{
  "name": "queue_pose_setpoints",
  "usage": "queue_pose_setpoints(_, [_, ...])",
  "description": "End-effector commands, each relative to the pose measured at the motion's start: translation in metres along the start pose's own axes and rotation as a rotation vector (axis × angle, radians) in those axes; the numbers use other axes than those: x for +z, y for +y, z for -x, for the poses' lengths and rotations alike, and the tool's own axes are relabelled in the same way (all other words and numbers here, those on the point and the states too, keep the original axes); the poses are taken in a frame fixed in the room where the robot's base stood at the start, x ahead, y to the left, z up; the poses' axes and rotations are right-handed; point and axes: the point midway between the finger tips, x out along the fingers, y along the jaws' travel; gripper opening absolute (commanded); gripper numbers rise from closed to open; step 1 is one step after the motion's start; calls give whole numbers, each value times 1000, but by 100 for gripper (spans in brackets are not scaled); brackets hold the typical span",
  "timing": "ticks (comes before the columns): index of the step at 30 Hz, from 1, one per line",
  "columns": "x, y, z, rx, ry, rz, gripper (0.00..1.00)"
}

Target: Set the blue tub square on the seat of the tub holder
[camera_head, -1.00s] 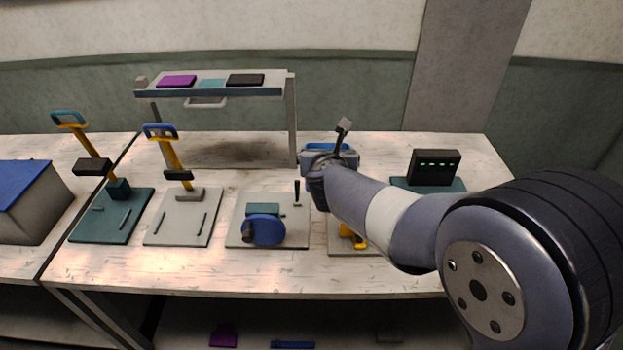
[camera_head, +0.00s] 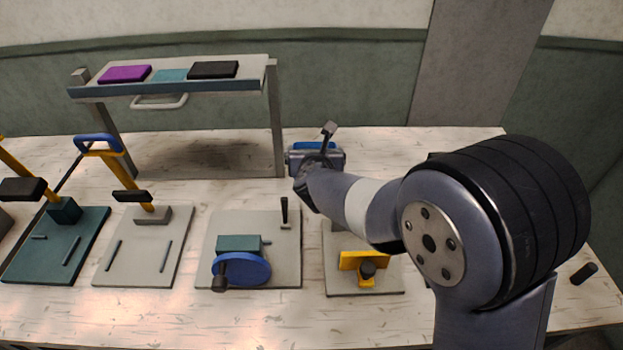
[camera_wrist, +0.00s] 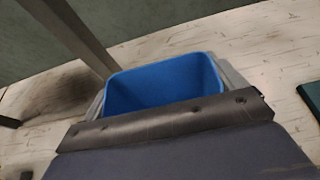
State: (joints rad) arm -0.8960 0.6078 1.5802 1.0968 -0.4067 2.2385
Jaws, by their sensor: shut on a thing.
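The blue tub (camera_wrist: 165,85) is open-topped and its inside faces the wrist camera. My gripper (camera_wrist: 168,92) is shut on it, with grey finger parts at its left and right sides. In the head view, a blue strip of the tub (camera_head: 316,146) shows above my gripper (camera_head: 316,162), over the back part of the bench. The tub's underside is hidden. I cannot tell for sure which fixture is the tub holder; a grey plate with a yellow bracket and black knob (camera_head: 364,262) lies in front of my gripper, partly covered by my arm.
A raised shelf (camera_head: 272,75) with purple, teal and black slabs stands left of my gripper; its leg is close. A plate with a blue wheel (camera_head: 241,269) and two plates with yellow-handled levers (camera_head: 125,178) lie to the left. A black piece (camera_head: 583,274) lies at right.

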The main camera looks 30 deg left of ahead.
Motion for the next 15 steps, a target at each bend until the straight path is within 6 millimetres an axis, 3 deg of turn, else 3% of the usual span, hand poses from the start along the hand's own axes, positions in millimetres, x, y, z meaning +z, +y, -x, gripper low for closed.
queue_pose_setpoints(10, [-40,0,-16,-2,2,2,68])
queue_pose_setpoints(15, [-49,0,-21,0,-1,-1,68])
